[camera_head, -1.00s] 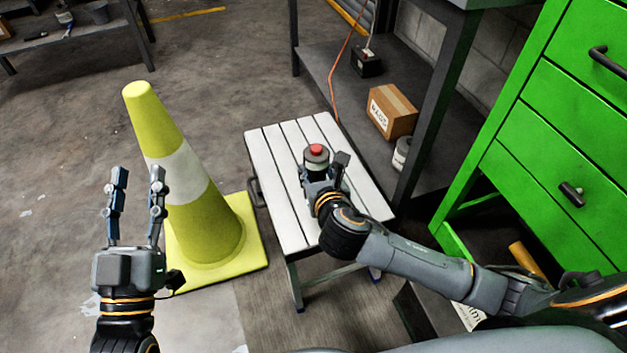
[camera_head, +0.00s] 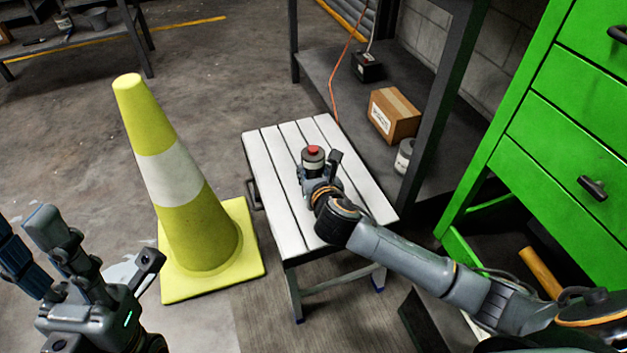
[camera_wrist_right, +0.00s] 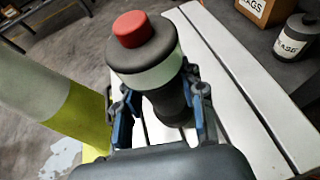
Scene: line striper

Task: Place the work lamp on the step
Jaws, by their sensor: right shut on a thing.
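The work lamp (camera_head: 313,156) is a small dark cylinder with a pale band and a red cap. It stands upright at the step, near the middle of its top. The step (camera_head: 273,176) has a white slatted top and grey legs. My right gripper (camera_head: 308,178) is shut on the lamp, low over the slats. In the right wrist view the lamp (camera_wrist_right: 146,52) is between the two blue fingers (camera_wrist_right: 160,118). Whether its base touches the slats is hidden. My left gripper (camera_head: 30,245) is open and empty at the lower left, away from the step.
A yellow traffic cone (camera_head: 180,190) with a white band stands left of the step. A green drawer cabinet (camera_head: 570,130) is at the right. Behind the step, a low shelf holds a cardboard box (camera_head: 394,115), a labelled can (camera_head: 404,156) and a black battery-like box (camera_head: 367,67).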

